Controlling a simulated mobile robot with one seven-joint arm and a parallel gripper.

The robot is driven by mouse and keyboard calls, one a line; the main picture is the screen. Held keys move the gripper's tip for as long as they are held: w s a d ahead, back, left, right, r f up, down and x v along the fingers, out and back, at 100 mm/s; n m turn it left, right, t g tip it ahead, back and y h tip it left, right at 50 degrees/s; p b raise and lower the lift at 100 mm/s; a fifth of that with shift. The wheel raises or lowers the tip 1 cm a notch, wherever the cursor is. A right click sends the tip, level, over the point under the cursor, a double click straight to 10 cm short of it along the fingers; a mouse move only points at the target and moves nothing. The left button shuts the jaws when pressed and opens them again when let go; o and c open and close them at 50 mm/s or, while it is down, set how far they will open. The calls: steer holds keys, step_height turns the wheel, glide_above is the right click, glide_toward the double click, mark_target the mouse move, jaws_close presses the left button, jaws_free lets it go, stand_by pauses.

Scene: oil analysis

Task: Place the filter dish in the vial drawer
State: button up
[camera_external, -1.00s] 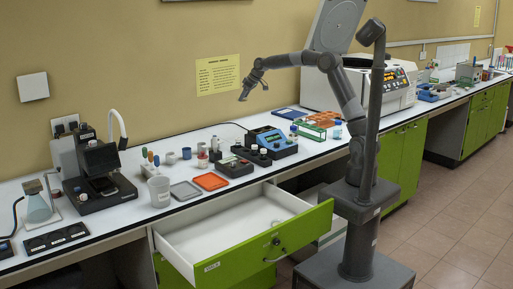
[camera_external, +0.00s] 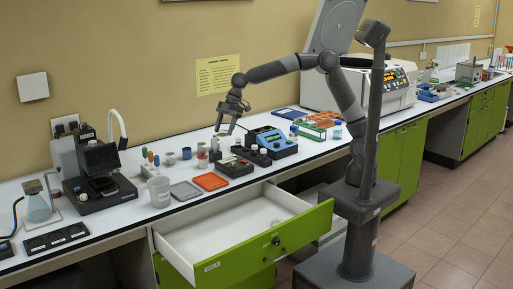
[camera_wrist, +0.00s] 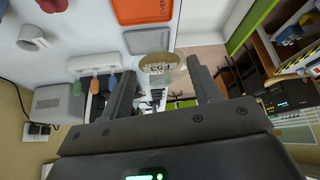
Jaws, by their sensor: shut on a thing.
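The vial drawer (camera_external: 212,268) has a green front and a white inside, and it stands pulled open below the bench edge in the external view. My gripper (camera_external: 224,130) points down over the bench, behind and above the drawer. In the wrist view my gripper (camera_wrist: 163,74) is shut on the filter dish (camera_wrist: 160,66), a small round pale disc with dark marks, held between the fingertips. I cannot make out the dish clearly in the external view.
On the bench near the drawer are an orange tray (camera_external: 210,181), a grey tray (camera_external: 185,190), a white beaker (camera_external: 159,191) and a dark block with vials (camera_external: 233,167). A blue instrument (camera_external: 270,143) stands to their right. Most of the drawer floor is bare.

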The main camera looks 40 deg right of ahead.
steer(key=s+a+r+n+g+h, duration=0.15)
steer(key=s+n, duration=0.25)
steer(key=s, duration=1)
steer(key=s+a+f+n+g+h, duration=0.1)
steer(key=s+a+n+g, duration=0.2)
steer(key=s, duration=1.1)
steer(key=shift+n+t, duration=0.45)
steer(key=shift+n, duration=0.25)
step_height(320, 180, down, 39)
steer(key=shift+s+f, duration=0.1)
steer(key=shift+s, duration=0.05)
steer(key=o, duration=1)
steer(key=shift+c, duration=0.2)
steer(key=v, duration=1.2)
